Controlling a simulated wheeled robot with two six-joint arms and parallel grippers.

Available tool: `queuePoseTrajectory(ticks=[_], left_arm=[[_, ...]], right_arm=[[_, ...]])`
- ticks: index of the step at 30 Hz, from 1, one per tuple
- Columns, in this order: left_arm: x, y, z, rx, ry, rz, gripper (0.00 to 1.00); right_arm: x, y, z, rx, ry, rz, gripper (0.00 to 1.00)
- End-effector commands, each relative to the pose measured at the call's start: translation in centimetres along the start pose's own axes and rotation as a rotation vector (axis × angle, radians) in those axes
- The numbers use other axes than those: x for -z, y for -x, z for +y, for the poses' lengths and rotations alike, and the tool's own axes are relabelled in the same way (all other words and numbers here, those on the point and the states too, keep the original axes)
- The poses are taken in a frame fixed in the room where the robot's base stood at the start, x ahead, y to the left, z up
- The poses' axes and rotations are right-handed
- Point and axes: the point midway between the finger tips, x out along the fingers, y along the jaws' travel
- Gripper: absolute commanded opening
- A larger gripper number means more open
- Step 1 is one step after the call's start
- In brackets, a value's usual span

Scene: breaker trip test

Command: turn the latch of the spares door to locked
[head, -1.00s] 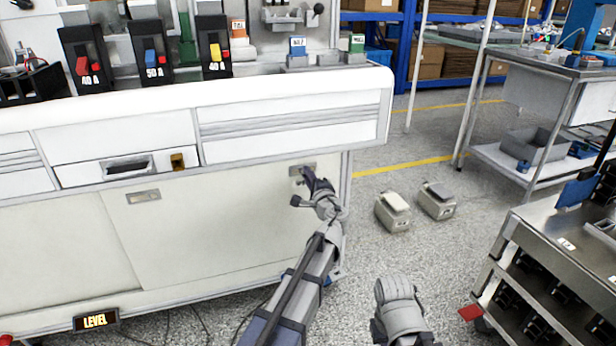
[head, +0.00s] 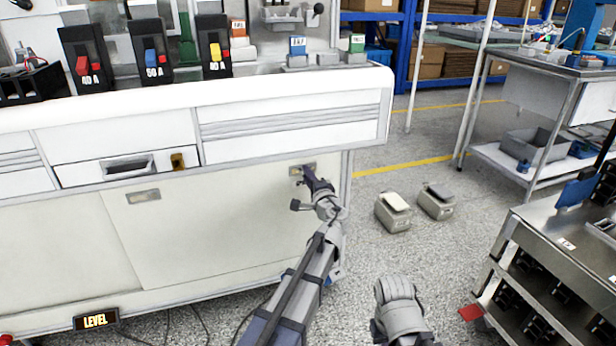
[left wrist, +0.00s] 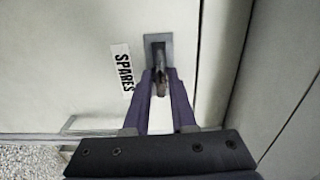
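The spares door (left wrist: 75,60) is a pale cabinet panel with a "SPARES" label (left wrist: 123,68) in the left wrist view. In the head view it is the right lower panel (head: 220,225) of the white bench. Its latch (left wrist: 160,75) is a small metal piece on a grey recessed plate beside the label. My left gripper (left wrist: 162,74) has its two purple fingers drawn in on the latch, one on each side. In the head view my left gripper (head: 308,178) reaches the door's upper right corner and partly hides the latch plate.
Above the door, a drawer (head: 128,165) and the bench top overhang it. Two small grey boxes (head: 393,212) stand on the floor to the right. A metal cart (head: 560,240) stands at far right. The floor between bench and cart is partly clear.

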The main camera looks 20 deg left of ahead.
Motion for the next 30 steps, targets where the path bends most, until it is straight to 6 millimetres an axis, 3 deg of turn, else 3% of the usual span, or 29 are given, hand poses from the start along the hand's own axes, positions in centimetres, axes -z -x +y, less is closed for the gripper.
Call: queuePoseTrajectory(ticks=[5, 14, 24, 30], left_arm=[[0.0, 0.0, 0.0, 0.001, -0.002, 0.000, 0.45], [0.0, 0.3, 0.0, 0.001, -0.003, 0.001, 0.46], [-0.1, 5.6, 0.0, 0.001, -0.003, 0.003, 0.46], [0.0, 7.5, 0.0, 0.001, -0.002, 0.002, 0.46]], right_arm=[[0.0, 0.0, 0.0, 0.000, 0.000, 0.000, 0.00], [0.0, 0.0, 0.0, 0.000, 0.000, 0.000, 0.00], [0.0, 0.0, 0.0, 0.000, 0.000, 0.000, 0.00], [0.0, 0.0, 0.0, 0.000, 0.000, 0.000, 0.00]])
